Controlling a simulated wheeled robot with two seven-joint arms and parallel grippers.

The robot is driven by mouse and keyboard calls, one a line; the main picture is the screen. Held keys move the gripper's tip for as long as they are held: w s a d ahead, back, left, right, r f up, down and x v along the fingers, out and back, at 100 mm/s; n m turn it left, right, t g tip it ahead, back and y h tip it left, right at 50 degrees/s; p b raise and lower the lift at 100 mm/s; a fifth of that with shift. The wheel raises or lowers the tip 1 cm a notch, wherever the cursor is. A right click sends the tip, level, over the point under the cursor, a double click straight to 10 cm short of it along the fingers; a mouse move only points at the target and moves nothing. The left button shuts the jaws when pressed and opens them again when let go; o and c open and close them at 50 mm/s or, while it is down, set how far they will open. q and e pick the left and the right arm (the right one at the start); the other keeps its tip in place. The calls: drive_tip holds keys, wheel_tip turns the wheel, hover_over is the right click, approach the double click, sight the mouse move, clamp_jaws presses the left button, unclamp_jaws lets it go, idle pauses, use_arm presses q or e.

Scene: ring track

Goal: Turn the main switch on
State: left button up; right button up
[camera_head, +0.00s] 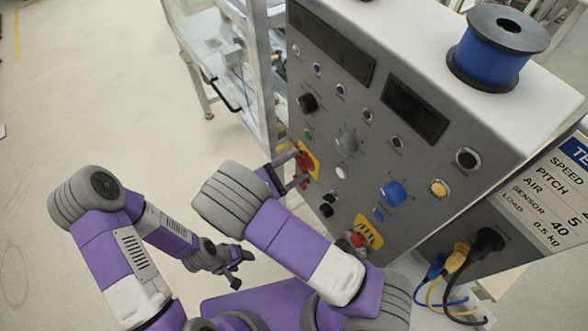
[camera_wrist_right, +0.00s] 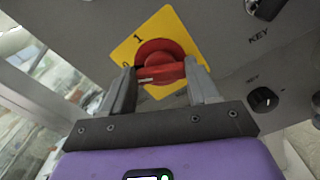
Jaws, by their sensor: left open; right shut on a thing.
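The main switch (camera_wrist_right: 163,66) is a red rotary knob on a yellow plate (camera_wrist_right: 172,24) marked 0 and 1. In the right wrist view its bar lies nearly level, tilted slightly. My right gripper (camera_wrist_right: 165,76) is shut on the red knob, with one finger at each end of the bar. In the head view the main switch (camera_head: 306,163) sits at the panel's left edge, partly covered by my right gripper (camera_head: 296,172). My left gripper (camera_head: 237,268) is open and empty, low over the floor and away from the panel.
The grey panel (camera_head: 330,100) carries several knobs, buttons and two dark displays. A black knob (camera_wrist_right: 263,99) sits right of the switch. A blue spool (camera_head: 493,52) stands on top. Cables (camera_head: 453,268) plug in at the lower right. A glass-sided frame (camera_head: 240,60) stands left of the panel.

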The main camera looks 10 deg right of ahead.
drive_tip(key=m+b, duration=0.2)
drive_tip(key=m, duration=0.1)
drive_tip(key=m+b, duration=0.2)
drive_tip(key=m, duration=0.1)
drive_tip(key=m+b, duration=0.2)
drive_tip(key=m, duration=0.1)
drive_tip(key=shift+s+f+m, duration=0.1)
drive_tip(key=shift+f+m, duration=0.2)
drive_tip(key=shift+m, duration=0.1)
drive_tip(key=shift+m+b, duration=0.75)
drive_tip(key=shift+m, duration=0.65)
drive_tip(key=shift+r, duration=0.1)
drive_tip(key=o, duration=1.1)
drive_tip(key=shift+c, duration=0.2)
drive_tip(key=v, duration=0.7)
drive_tip(key=shift+a, duration=0.3)
drive_tip(key=shift+s, duration=0.1)
